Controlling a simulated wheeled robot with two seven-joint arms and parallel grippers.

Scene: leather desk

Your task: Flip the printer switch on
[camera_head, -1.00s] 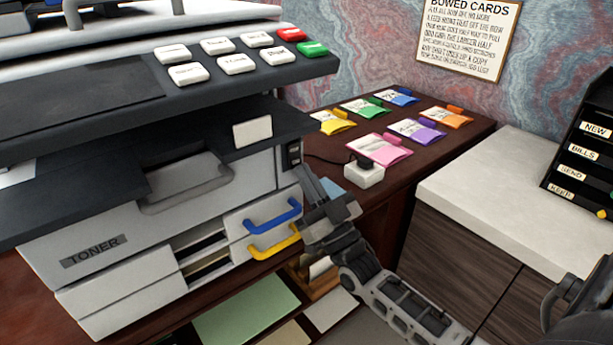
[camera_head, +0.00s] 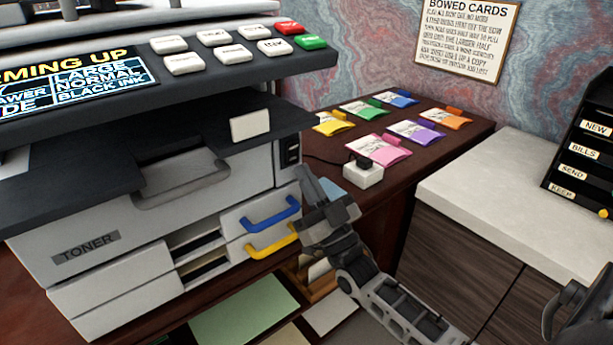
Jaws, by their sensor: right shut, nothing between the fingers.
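The printer (camera_head: 110,240) stands at the left, a grey and white machine with a dark top. Its screen (camera_head: 75,80) is lit and reads "...MING UP", "LARGE NORMAL BLACK INK". The black switch (camera_head: 289,152) is on the printer's right front edge, beside the white panel. My right gripper (camera_head: 303,172) is shut and empty, its fingertips just below and right of the switch; I cannot tell whether they touch it. My left gripper is not in view.
A white power block (camera_head: 362,174) and several coloured packets (camera_head: 378,148) lie on the brown desk to the right. Blue (camera_head: 270,215) and yellow (camera_head: 271,242) drawer handles are close left of my gripper. A white-topped cabinet (camera_head: 500,190) stands at the right.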

